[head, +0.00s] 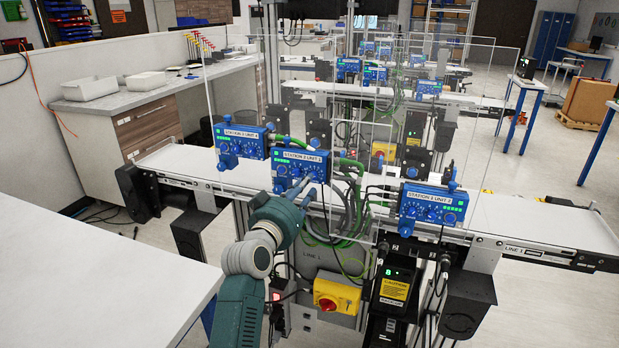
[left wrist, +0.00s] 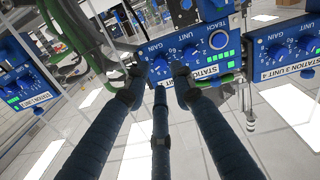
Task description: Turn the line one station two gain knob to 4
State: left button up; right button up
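The station 2 box (head: 301,166) is a blue control unit above line 1's belt, between two similar boxes. In the left wrist view, the station 2 box (left wrist: 205,62) appears tilted, with its gain knob (left wrist: 159,69) ahead of my fingers. My left gripper (head: 297,190) is in front of the box in the head view, hiding part of its lower face. In the wrist view, my left gripper (left wrist: 160,84) has its fingers spread, with the gain knob between and just beyond the tips. Contact and the knob's exact setting cannot be told. My right gripper is not in view.
The station 3 box (head: 240,140) is at the left and the station 1 box (head: 432,203) at the right. Green and grey cables (head: 350,205) hang beside the station 2 box. Clear panels (head: 445,110) stand behind. A yellow box with a red switch (head: 337,292) is below.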

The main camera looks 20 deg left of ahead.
pick_arm(q)
jog(key=w, duration=0.4)
jog(key=shift+w+p, duration=0.2)
jog(key=shift+p, duration=0.1)
grip_shut()
jog(key=shift+c, duration=0.5)
grip_release()
jog(key=shift+o, duration=0.5)
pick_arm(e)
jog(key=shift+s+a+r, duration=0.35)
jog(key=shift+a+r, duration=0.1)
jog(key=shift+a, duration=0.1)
pick_arm(q)
jog(key=shift+s, duration=0.1)
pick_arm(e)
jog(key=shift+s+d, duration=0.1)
pick_arm(q)
jog(key=s, duration=1.2)
jog(key=shift+a, duration=0.35)
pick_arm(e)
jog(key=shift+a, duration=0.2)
pick_arm(q)
jog(key=shift+w, duration=0.1)
